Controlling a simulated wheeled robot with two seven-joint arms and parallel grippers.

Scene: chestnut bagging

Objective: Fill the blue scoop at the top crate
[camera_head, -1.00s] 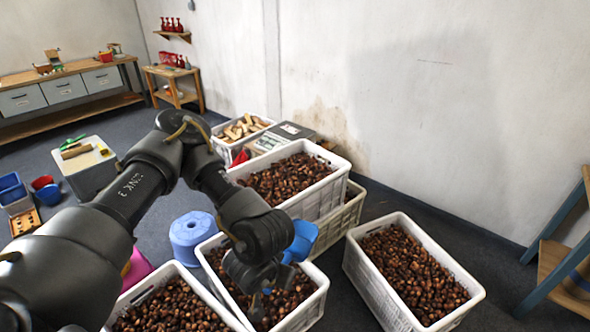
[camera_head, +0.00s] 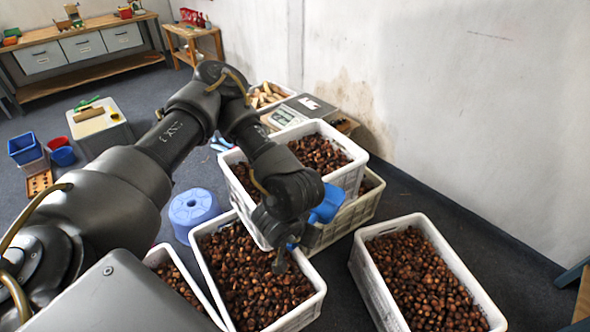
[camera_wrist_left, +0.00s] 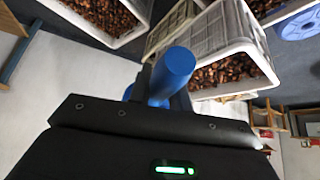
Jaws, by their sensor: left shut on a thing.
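My left gripper (camera_head: 285,250) is shut on the blue scoop (camera_head: 328,204), beside the near side of the top crate (camera_head: 346,178). In the left wrist view the scoop's blue handle (camera_wrist_left: 174,72) stands between the dark fingers. The scoop's bowl is partly hidden behind my wrist, so I cannot tell what is in it. The top crate is white, full of chestnuts, and sits on another crate (camera_head: 340,232). It also shows in the left wrist view (camera_wrist_left: 225,40), upside down. My right gripper is out of view.
White crates of chestnuts stand on the floor in front (camera_head: 312,306) and to the right (camera_head: 368,278). A blue stool (camera_head: 193,210) stands left of them. A box of cut pieces (camera_head: 262,88) and a grey scale (camera_head: 302,108) are behind the top crate. The wall is close behind.

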